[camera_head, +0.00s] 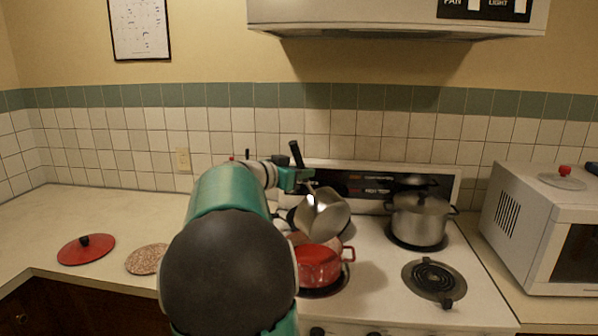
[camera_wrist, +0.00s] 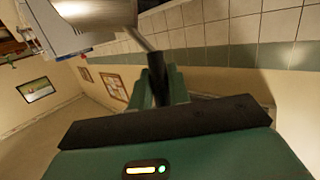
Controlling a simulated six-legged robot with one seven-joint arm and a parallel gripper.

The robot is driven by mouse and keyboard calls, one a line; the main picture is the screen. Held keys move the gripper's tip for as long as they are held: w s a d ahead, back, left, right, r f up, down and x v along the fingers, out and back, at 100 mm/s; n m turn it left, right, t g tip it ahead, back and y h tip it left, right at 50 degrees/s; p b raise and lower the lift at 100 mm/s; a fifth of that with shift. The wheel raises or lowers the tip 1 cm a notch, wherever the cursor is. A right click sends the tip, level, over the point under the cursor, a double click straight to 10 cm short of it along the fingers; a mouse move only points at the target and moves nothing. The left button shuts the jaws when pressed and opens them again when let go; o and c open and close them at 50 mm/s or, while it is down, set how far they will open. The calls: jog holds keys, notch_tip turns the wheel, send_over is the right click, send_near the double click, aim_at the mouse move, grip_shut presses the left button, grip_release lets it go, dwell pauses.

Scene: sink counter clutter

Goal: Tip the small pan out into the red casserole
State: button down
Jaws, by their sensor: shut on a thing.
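The small pan (camera_head: 325,214) is a shiny steel pan with a black handle. It is held tilted in the air above the red casserole (camera_head: 318,266), which sits on the front left burner. My gripper (camera_head: 299,183) is shut on the pan's handle, whose black end sticks up above the jaws. In the wrist view the gripper (camera_wrist: 161,88) has the black handle between its fingers, and part of the pan (camera_wrist: 95,14) shows at the top left. The casserole's inside is partly hidden by the pan and my arm. I cannot tell what is in the pan.
A lidded steel pot (camera_head: 420,218) stands on the back right burner. The front right burner (camera_head: 434,280) is bare. A white microwave (camera_head: 548,225) stands at the right. A red lid (camera_head: 86,249) and a speckled round trivet (camera_head: 147,259) lie on the left counter. The range hood (camera_head: 395,18) hangs above.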

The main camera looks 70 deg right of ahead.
jog(key=shift+s+a+r+m, duration=0.2)
jog(key=shift+s+a+m, duration=0.05)
jog(key=shift+s+a, duration=0.25)
jog(key=shift+s+a+r+m, duration=0.25)
jog(key=shift+s+a, duration=0.1)
jog(key=shift+s, duration=0.2)
jog(key=s+a+f+m+h, duration=0.2)
jog(key=s+a+f+m, duration=0.2)
jog(key=s+a+m, duration=0.4)
jog(key=s+f+m+h, duration=0.1)
jog(key=s+f+m, duration=0.4)
jog(key=f, duration=0.6)
jog(key=shift+a+m+g, duration=0.3)
jog(key=shift+m, duration=0.1)
jog(key=shift+w+a, duration=0.1)
